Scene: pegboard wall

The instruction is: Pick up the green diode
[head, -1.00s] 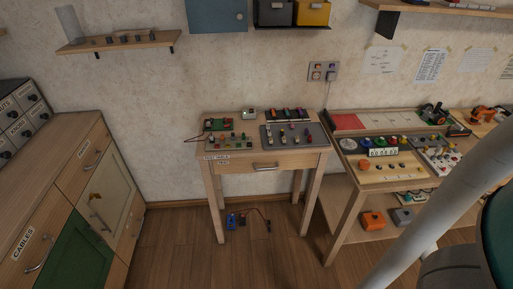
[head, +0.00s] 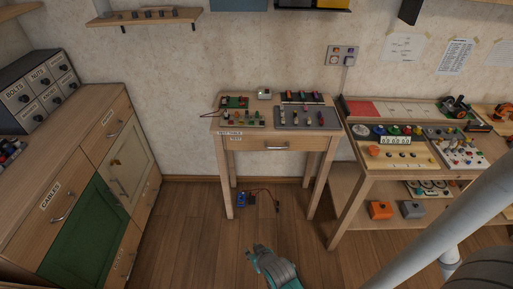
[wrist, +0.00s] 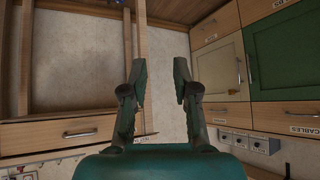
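Several small coloured parts stand on the test table (head: 283,144) at the centre of the head view. Some are on a beige board (head: 222,124) at the left, others on a grey tray (head: 325,124) at the right. Spots of green show among them, but they are too small to tell which is the green diode. My gripper (head: 261,247) is low in front of the table, over the floor, well away from the parts. In the wrist view my gripper (wrist: 160,75) is open, with nothing between its fingers. No diode can be made out there.
A drawer cabinet (head: 60,188) with a green door stands at the left. A workbench (head: 345,190) with panels and knobs stands at the right. A blue device (head: 241,199) with red leads lies on the floor under the test table. The floor in front is clear.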

